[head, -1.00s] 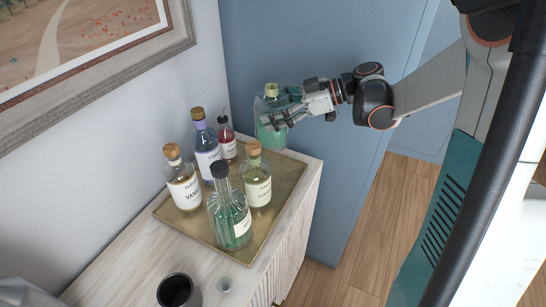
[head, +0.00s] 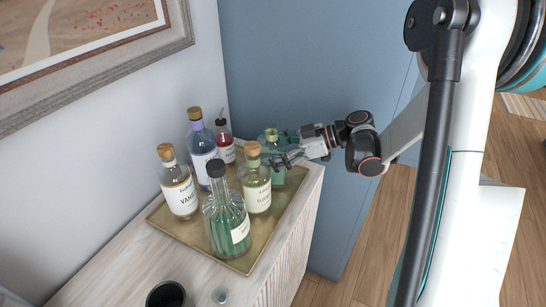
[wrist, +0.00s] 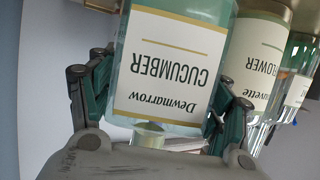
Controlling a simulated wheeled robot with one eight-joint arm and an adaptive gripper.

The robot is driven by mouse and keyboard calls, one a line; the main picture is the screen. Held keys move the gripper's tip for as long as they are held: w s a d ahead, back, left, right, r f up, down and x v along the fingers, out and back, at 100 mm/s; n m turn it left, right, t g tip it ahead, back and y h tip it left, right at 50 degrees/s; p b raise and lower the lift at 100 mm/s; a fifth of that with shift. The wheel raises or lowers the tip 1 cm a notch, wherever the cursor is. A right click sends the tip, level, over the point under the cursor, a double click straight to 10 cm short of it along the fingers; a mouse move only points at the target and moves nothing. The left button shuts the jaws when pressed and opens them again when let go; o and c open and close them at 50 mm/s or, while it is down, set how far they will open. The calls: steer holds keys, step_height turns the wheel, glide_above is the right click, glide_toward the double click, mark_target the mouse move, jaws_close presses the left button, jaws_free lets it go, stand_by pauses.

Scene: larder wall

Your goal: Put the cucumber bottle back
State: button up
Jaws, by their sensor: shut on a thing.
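The cucumber bottle (head: 278,174) is pale green glass with a white label reading Dewmarrow Cucumber, clear in the wrist view (wrist: 170,60). My gripper (head: 284,160) is shut on it, with fingers on both sides of the bottle in the wrist view (wrist: 158,108). The bottle looks upright at the far right corner of the gold tray (head: 200,238), beside the cork-topped elderflower-type bottle (head: 257,190). Its base is partly hidden, and I cannot tell whether it touches the tray.
On the tray also stand a vanilla bottle (head: 179,190), a purple-necked bottle (head: 202,145), a small red bottle (head: 225,142) and a black-capped green bottle (head: 228,222). A dark cup (head: 166,295) and small glass (head: 221,295) are in front. A blue wall is behind.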

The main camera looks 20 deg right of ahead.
steer(key=shift+f, duration=0.25)
steer(key=shift+f, duration=0.15)
steer(key=o, duration=1.6)
steer(key=shift+d+r, duration=0.1)
steer(key=shift+r, duration=0.15)
steer(key=p+v, duration=0.4)
steer(key=v, duration=0.7)
steer(key=shift+d, duration=0.35)
steer(key=shift+s+r, duration=0.15)
